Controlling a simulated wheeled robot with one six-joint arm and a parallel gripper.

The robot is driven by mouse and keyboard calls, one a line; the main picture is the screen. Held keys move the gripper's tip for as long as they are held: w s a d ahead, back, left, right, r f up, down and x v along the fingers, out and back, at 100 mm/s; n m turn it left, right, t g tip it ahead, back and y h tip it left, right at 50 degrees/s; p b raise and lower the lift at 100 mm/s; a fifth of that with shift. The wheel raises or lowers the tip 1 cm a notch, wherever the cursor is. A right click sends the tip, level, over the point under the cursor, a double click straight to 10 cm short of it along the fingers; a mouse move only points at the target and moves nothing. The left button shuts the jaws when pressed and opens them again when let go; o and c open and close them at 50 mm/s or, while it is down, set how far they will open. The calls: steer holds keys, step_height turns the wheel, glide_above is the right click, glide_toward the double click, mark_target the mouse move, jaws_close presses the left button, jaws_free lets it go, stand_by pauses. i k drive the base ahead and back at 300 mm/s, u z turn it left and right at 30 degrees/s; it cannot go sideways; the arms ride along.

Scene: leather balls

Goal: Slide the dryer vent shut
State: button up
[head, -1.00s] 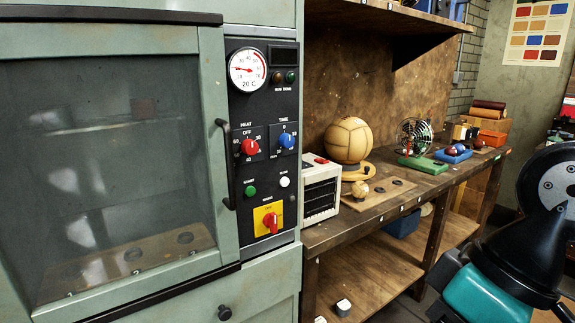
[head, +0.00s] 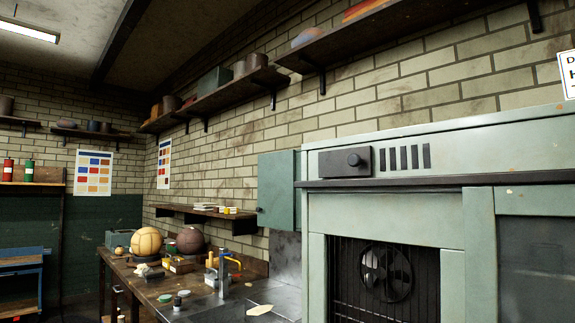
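The dryer (head: 453,208) is a pale green cabinet at the right. Its vent sits on the upper front: a black sliding plate with a round knob (head: 354,160) at the left, and several dark vertical slots (head: 404,158) to its right. The slots are uncovered, so the vent stands open. My gripper is not in view.
Below the vent, a fan (head: 386,272) sits behind a wire grille. A small green wall cabinet (head: 279,192) is left of the dryer. Shelves (head: 225,97) hang above.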

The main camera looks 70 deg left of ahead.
mark_target(357, 161)
steer(key=u, duration=2.2)
steer(key=k, duration=0.5)
steer(key=u, duration=0.65)
steer(key=i, duration=1.3)
steer(key=z, duration=0.45)
